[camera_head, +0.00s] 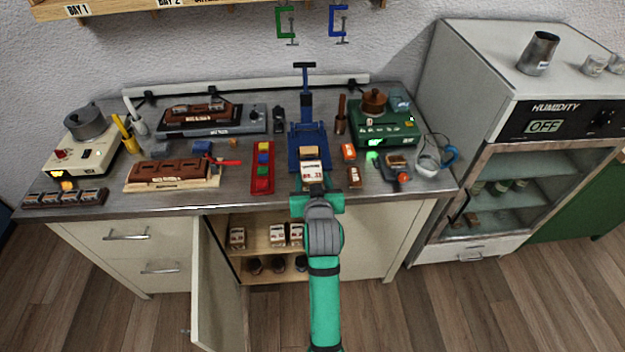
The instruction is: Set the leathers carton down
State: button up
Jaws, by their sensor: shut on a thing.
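My gripper (314,190) is shut on a small pale carton (312,171) with dark print on its label, which I take to be the leathers carton. It is at the front middle of the grey workbench (230,198), just in front of the blue press (307,135). A tan top face (309,153) shows behind the label; I cannot tell if it belongs to the carton. I cannot tell whether the carton touches the bench. The fingers are mostly hidden by the wrist.
A red tray (262,180) of coloured blocks lies left of the carton. A brown box (354,178) and an orange box (348,151) lie right. Below, the cupboard door (212,290) stands open; similar cartons (237,239) are on its shelf. A humidity cabinet (470,205) stands right.

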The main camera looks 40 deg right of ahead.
jog(key=o, duration=1.1)
jog(key=shift+f, duration=0.1)
jog(key=shift+c, duration=0.2)
jog(key=shift+w, duration=0.1)
jog(key=shift+s+r, duration=0.2)
jog(key=shift+s, duration=0.1)
jog(key=v, duration=1.1)
jog(key=shift+s+a, duration=0.2)
jog(key=shift+s, duration=0.05)
